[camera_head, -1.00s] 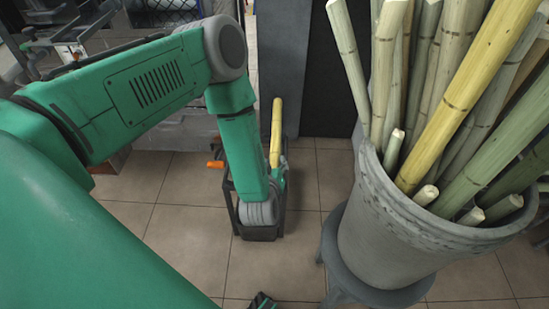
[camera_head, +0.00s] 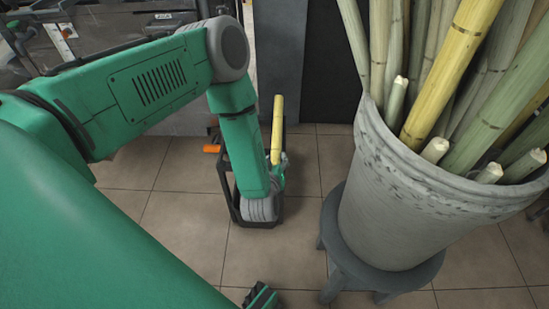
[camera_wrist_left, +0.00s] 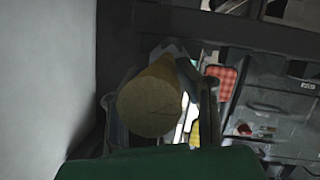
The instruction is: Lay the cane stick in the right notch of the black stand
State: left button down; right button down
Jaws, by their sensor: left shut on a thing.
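A yellow cane stick (camera_head: 277,125) stands nearly upright beside my left forearm in the head view. My left gripper (camera_head: 279,168) is shut on it near its lower visible part. In the left wrist view, the cut end of the cane stick (camera_wrist_left: 152,106) faces the camera, with a gripper finger (camera_wrist_left: 208,108) against it. The black stand (camera_head: 233,208) is an open frame on the floor, partly hidden behind my left arm. Its notches cannot be made out. My right gripper (camera_head: 262,298) shows only in part at the bottom edge, and its jaws are unclear.
A grey bucket (camera_head: 400,190) full of cane sticks stands on a dark stool (camera_head: 345,262) at the right. An orange piece (camera_head: 211,148) sits left of the stand. Dark panels (camera_head: 310,60) rise behind. Tiled floor (camera_head: 180,225) is bare between the stand and my body.

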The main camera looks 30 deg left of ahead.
pick_arm(q)
jog(key=shift+f, duration=0.3)
jog(key=shift+s+a+f, duration=0.15)
jog(key=shift+a+f, duration=0.1)
jog(key=shift+a, duration=0.25)
jog(key=c, duration=1.1)
grip_release()
jog(key=shift+f, duration=0.1)
pick_arm(e)
jog(key=shift+f, duration=0.25)
pick_arm(q)
jog(key=shift+a+f, duration=0.1)
jog(key=shift+a, duration=0.05)
pick_arm(e)
jog(key=shift+a+r, duration=0.1)
jog(key=shift+a, duration=0.2)
pick_arm(q)
jog(key=shift+w+d+r, duration=0.2)
jog(key=shift+d+r, duration=0.1)
jog(key=shift+d, duration=0.1)
pick_arm(e)
jog(key=shift+d, duration=0.1)
